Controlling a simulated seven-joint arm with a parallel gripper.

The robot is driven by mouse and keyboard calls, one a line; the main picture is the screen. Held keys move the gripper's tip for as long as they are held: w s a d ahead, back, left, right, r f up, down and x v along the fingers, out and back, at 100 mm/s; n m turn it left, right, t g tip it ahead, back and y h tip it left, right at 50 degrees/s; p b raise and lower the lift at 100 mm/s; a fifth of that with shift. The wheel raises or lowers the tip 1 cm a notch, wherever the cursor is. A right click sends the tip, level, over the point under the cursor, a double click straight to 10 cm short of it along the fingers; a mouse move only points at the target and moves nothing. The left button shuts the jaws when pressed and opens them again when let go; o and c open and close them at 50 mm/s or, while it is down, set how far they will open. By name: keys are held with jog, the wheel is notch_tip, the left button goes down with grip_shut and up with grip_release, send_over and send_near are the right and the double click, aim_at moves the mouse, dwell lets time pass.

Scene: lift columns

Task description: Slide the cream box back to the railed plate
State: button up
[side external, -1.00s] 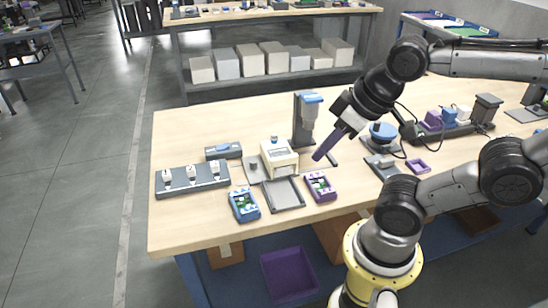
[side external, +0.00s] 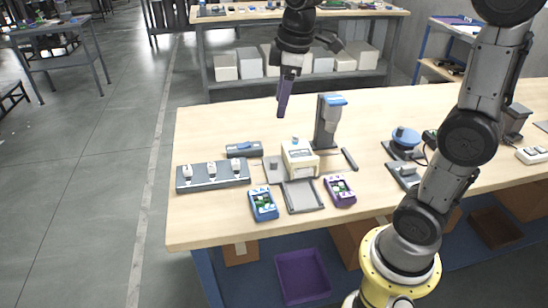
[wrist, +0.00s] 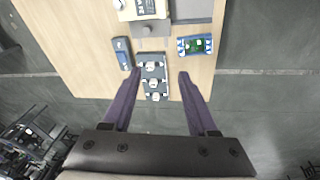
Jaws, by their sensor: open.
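The cream box (side external: 300,160) stands upright on the table. It sits against the far end of a grey plate with raised edges (side external: 303,197), which looks like the railed plate; its surface is bare. In the wrist view the cream box (wrist: 148,10) is cut by the top edge. My gripper (side external: 282,108) hangs high above the table's far side, behind the cream box in the picture and apart from everything. In the wrist view its purple fingers (wrist: 160,73) are spread wide with nothing held between them.
A flat grey plate (side external: 272,170) lies left of the box. A dark strip with white knobs (side external: 212,175) and a blue-grey cylinder (side external: 243,149) lie further left. A blue device (side external: 263,204) and purple device (side external: 340,191) flank the railed plate. A blue-topped stand (side external: 328,122) rises behind right.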

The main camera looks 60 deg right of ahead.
jog(key=w+d+f+g, duration=0.1)
jog(key=w+d+f, duration=0.2)
jog(key=w+f, duration=0.1)
jog(key=g, duration=0.1)
send_over(273, 161)
notch_tip(273, 161, down, 5)
jog(key=shift+m, duration=0.4)
notch_tip(273, 161, down, 13)
jog(key=shift+s+d+f, duration=0.1)
jog(key=shift+c, duration=0.3)
grip_shut()
dwell(0.7)
